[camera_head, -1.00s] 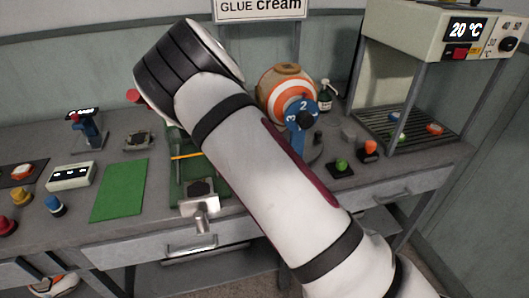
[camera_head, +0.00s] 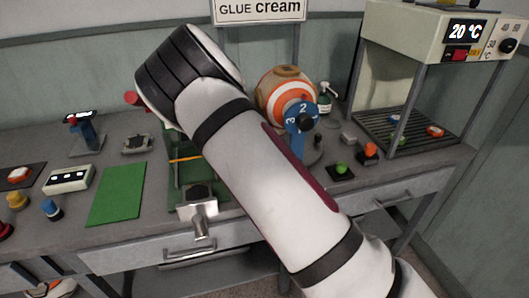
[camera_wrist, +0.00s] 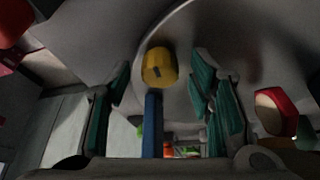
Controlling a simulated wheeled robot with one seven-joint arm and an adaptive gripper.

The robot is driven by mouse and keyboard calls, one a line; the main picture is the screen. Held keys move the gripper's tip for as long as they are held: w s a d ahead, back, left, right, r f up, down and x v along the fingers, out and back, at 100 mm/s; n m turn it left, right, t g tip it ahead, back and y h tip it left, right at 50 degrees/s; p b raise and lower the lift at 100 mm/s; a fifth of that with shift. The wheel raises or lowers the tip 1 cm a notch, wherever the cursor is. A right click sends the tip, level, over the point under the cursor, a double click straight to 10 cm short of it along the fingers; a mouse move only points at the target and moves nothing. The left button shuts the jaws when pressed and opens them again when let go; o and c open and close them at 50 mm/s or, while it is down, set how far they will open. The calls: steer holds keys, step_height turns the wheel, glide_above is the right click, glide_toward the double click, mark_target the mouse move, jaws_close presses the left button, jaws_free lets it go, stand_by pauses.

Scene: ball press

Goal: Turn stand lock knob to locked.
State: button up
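In the wrist view a yellow knob (camera_wrist: 159,67) with a small dark mark shows between the finger lines of my gripper (camera_wrist: 161,80). The teal-padded fingers are wide apart, and I see no contact with the knob. A blue upright bar (camera_wrist: 152,125) stands below the knob in the picture. I cannot tell whether this yellow knob is the stand lock knob or which position it is in. In the head view a blue stand with a numbered dial (camera_head: 302,117) and black centre knob stands before an orange-and-white ball (camera_head: 283,88). My arm hides my gripper there.
A red knob (camera_wrist: 275,110) is right of the fingers in the wrist view. The bench holds a green mat (camera_head: 117,193), a grey box with displays (camera_head: 69,178), a green button (camera_head: 341,169) and an oven-like unit (camera_head: 425,35) at right. My arm crosses the bench's middle.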

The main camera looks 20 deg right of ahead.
steer(key=v, duration=0.7)
steer(key=shift+r, duration=0.2)
steer(key=shift+a, duration=0.1)
